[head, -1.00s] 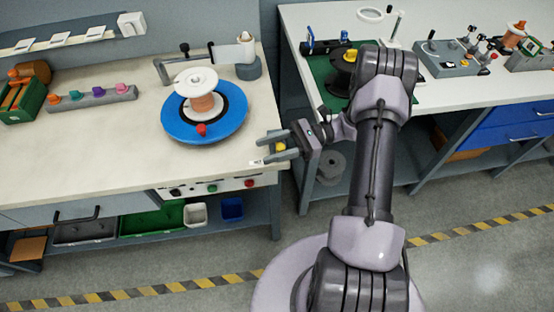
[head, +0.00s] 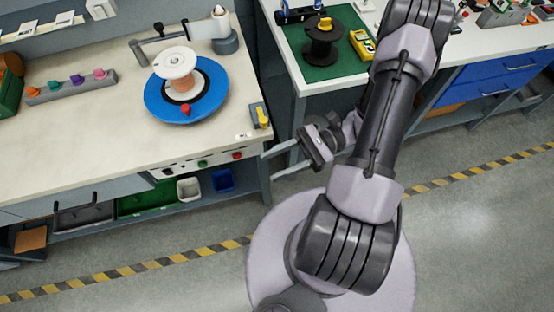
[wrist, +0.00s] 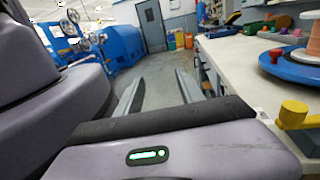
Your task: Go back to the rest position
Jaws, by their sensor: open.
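My gripper (head: 268,166) is open and empty, beside the front right corner of the left workbench and apart from it. In the wrist view its two fingers (wrist: 160,85) stand apart with only floor showing between them. A small grey piece with a yellow knob (head: 261,116) rests on the bench top near its right edge, just beyond my gripper. The yellow-knobbed piece also shows at the right of the wrist view (wrist: 293,114).
The left bench (head: 90,145) carries a blue disc (head: 215,97) with a copper spool (head: 180,83). The right bench has a green mat (head: 315,70) with a dark spool (head: 322,45) and a yellow meter (head: 362,45). Open floor (head: 470,230) lies at the lower right.

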